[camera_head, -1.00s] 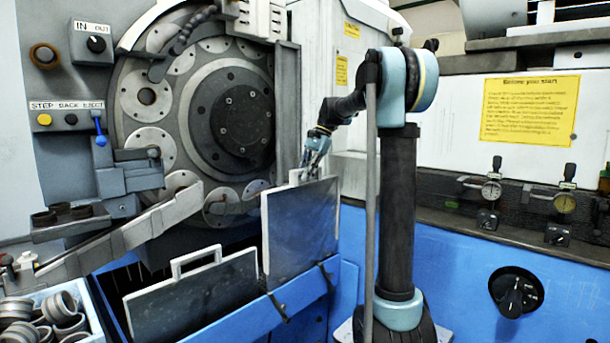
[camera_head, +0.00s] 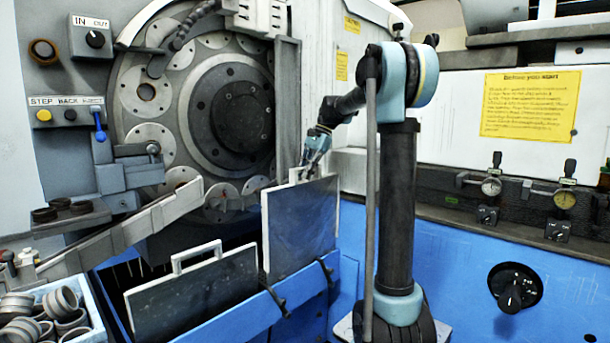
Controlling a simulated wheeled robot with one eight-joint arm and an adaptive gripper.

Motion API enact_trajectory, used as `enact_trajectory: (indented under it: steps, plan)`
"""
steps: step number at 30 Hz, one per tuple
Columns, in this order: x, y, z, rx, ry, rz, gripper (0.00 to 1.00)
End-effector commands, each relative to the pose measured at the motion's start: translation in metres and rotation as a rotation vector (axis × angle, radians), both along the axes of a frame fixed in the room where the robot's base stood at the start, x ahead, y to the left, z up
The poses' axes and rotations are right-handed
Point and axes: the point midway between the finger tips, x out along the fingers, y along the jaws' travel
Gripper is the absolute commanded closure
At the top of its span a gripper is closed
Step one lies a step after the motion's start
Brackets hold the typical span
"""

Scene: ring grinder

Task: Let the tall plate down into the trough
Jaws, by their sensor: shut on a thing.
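The tall plate (camera_head: 300,228) is a grey upright sheet with a pale handle on its top edge. It stands upright at the right end of the blue trough (camera_head: 245,315), its lower edge at or behind the trough's front wall. My gripper (camera_head: 312,176) is at the top of the tall plate, shut on its handle; the fingertips are small and partly hidden. A shorter plate (camera_head: 195,296) with a handle stands in the trough to the left. The bottom edge of the tall plate is hidden behind the front wall.
Dark hooks (camera_head: 328,270) sit on the trough's front wall. The grinder's round disc (camera_head: 230,110) is behind the plates. A metal chute (camera_head: 125,238) slopes at the left, above a box of rings (camera_head: 60,312). My arm's column stands to the right of the tall plate.

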Motion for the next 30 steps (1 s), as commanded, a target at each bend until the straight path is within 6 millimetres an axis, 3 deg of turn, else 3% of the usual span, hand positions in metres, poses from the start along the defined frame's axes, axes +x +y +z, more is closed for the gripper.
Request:
enact_trajectory:
  steps: [30]
  plan:
    - [-0.0073,-0.0073,0.0007,0.001,0.001,-0.001,1.00]
